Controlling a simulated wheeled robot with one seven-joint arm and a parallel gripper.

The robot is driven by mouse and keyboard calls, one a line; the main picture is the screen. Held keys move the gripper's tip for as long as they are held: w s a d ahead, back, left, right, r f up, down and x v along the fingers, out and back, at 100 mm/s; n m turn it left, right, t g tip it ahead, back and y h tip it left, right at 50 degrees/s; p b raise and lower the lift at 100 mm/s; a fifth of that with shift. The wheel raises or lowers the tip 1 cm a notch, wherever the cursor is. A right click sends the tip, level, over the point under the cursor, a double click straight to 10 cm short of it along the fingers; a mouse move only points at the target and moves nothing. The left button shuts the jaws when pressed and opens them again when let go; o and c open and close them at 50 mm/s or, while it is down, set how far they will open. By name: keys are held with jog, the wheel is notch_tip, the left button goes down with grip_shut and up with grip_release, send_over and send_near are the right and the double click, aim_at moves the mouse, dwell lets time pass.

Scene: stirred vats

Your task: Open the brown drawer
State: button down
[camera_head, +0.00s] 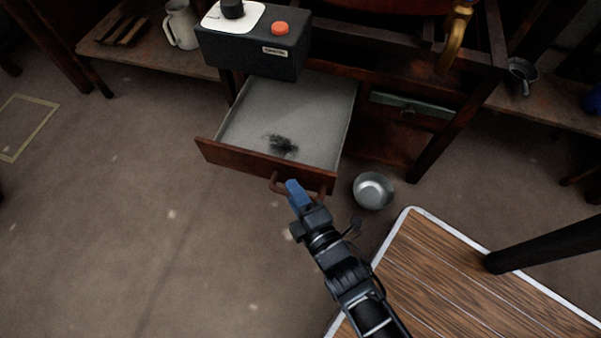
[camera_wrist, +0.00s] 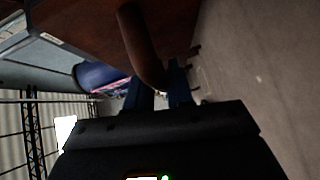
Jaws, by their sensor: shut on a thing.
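The brown drawer (camera_head: 262,164) stands pulled well out of the dark wooden bench in the head view. Its pale grey inside shows, with a dark smudge on its floor. A brown bar handle (camera_head: 277,186) is on its front. My gripper (camera_head: 293,187) is at the handle, its blue fingers shut on it. In the wrist view the handle (camera_wrist: 140,45) curves down from the brown drawer front (camera_wrist: 90,22) to between the blue fingers (camera_wrist: 162,90). The fingertips are partly hidden behind the handle and the gripper body.
A black control box (camera_head: 255,50) with an orange button stands above the drawer. A metal bowl (camera_head: 373,190) is on the floor right of the drawer. The floor at left is clear.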

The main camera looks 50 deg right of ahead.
jog(key=shift+s+a, duration=0.3)
jog(key=shift+a, duration=0.55)
jog(key=c, duration=1.1)
grip_release()
jog(key=shift+r, duration=0.1)
